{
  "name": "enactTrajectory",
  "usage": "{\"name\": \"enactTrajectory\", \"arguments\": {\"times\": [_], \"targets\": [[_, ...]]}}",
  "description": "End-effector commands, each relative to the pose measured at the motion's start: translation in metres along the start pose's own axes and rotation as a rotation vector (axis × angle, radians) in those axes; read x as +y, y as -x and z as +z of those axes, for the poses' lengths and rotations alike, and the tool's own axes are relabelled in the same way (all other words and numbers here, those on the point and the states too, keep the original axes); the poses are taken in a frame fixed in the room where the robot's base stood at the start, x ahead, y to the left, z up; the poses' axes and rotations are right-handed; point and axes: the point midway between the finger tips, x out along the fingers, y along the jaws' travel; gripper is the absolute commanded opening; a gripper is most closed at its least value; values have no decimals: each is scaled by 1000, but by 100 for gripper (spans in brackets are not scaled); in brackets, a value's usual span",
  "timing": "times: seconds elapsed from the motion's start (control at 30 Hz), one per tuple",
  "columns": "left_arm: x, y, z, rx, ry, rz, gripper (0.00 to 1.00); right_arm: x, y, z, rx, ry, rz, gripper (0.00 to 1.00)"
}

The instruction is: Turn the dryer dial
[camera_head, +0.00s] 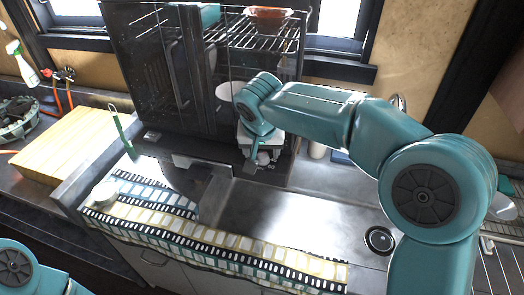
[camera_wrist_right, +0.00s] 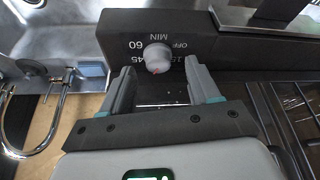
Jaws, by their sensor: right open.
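The dish dryer (camera_head: 150,75) is a dark cabinet with wire racks, standing behind the sink. Its dial (camera_wrist_right: 158,58) is a small pale round knob on a dark panel (camera_wrist_right: 225,48) printed with MIN, OFF, 45 and 60. In the head view, my right gripper (camera_head: 260,156) is at the dryer's lower front right and mostly covers the dial. In the right wrist view, my right gripper (camera_wrist_right: 159,70) is open, with one finger on each side of the dial. Gaps show between both fingers and the knob. Only part of my left arm shows, at the lower left; its gripper is out of frame.
A metal sink (camera_head: 300,212) lies in front of the dryer, with a film-strip patterned towel (camera_head: 215,245) along its front edge. A wooden board (camera_head: 70,143) and a spray bottle (camera_head: 24,68) are at left. A brown bowl (camera_head: 268,18) sits on the top rack.

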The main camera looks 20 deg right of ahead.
Motion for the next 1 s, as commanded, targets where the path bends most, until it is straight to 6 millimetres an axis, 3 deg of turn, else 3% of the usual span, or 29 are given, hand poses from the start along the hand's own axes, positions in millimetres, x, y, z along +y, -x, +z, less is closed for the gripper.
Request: {"name": "enactTrajectory", "arguments": {"times": [0.2, 0.47, 0.5, 0.67, 1.0], "targets": [[1, 2, 0, 0, 0, 0, 44, 1, -20, -1, -1, 0, 0, 61], [1, 2, 0, 0, 0, 0, 44, 1, -22, -1, 0, 0, -1, 61], [1, 2, 0, 0, 0, 0, 44, 1, -22, -1, 0, 1, -1, 58], [1, 2, 0, 0, 0, 0, 44, 1, -22, -1, 0, 0, -1, 7], [-1, -2, 0, 0, 0, 0, 44, 0, -23, 0, 1, -36, 15, 7]]}}
